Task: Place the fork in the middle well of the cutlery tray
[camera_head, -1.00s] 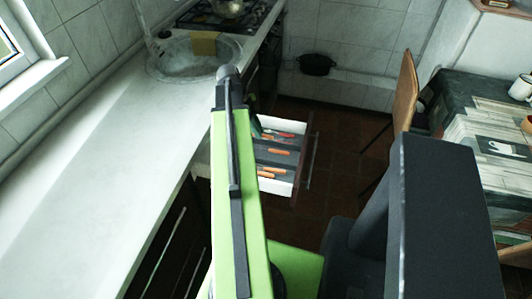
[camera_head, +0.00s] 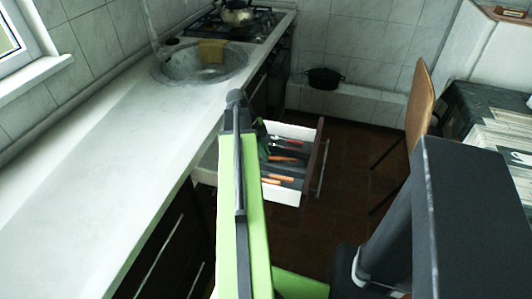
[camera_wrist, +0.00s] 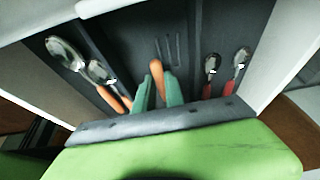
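The fork has an orange handle (camera_wrist: 157,72) and grey tines (camera_wrist: 166,48) in the wrist view. My gripper (camera_wrist: 159,87) has its two green fingers on either side of the handle, close against it, and looks shut on it. The fork lies in line with the middle well of the cutlery tray (camera_wrist: 205,20), between two dividers. Whether it touches the well's floor I cannot tell. In the head view the tray sits in the open drawer (camera_head: 287,196); my arm hides the gripper and fork there.
Spoons with orange handles (camera_wrist: 95,75) lie in the well to the left. Red-handled spoons (camera_wrist: 238,65) lie to the right. The worktop (camera_head: 110,130) runs along the left, with a sink (camera_head: 200,65) at its far end. A chair (camera_head: 420,100) stands right of the drawer.

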